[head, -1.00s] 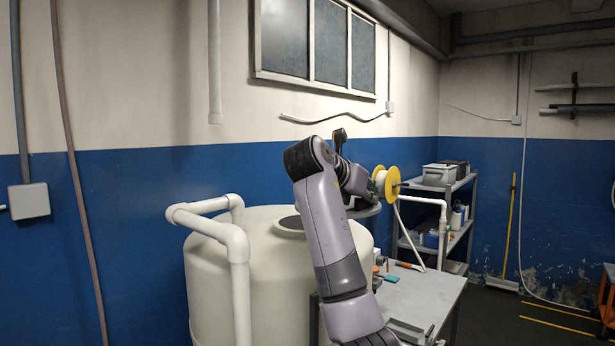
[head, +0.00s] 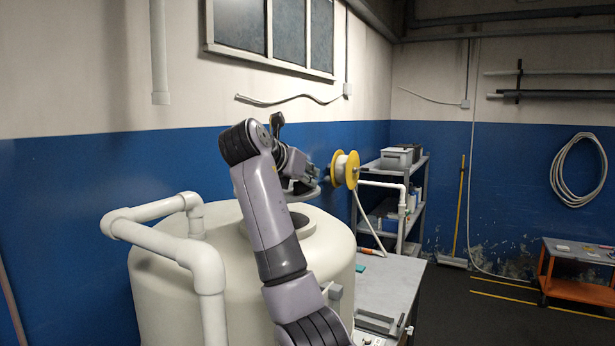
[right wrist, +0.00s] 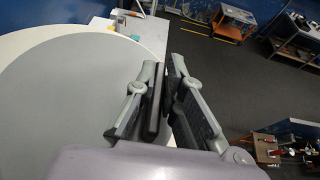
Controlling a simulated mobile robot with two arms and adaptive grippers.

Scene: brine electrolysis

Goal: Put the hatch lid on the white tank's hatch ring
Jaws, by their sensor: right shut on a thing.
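The white tank (head: 170,265) stands at centre left in the head view. Its hatch ring (head: 308,236) is on the tank top, around a dark opening, partly hidden behind my right arm. My right gripper (head: 310,181) is above the ring's far side. It is shut on the hatch lid (head: 302,196), a grey disc that shows only as a thin strip below the gripper. In the right wrist view the lid (right wrist: 70,100) is a large grey disc beside the fingers (right wrist: 166,88). The exact grip point and the lid's height above the ring are unclear. My left gripper is out of view.
White pipes (head: 160,235) rise at the tank's left front. A grey table (head: 390,285) stands to the tank's right. Behind are a yellow-flanged spool (head: 352,169) and a shelf rack (head: 412,205). An orange cart (head: 570,275) is far right, with open floor before it.

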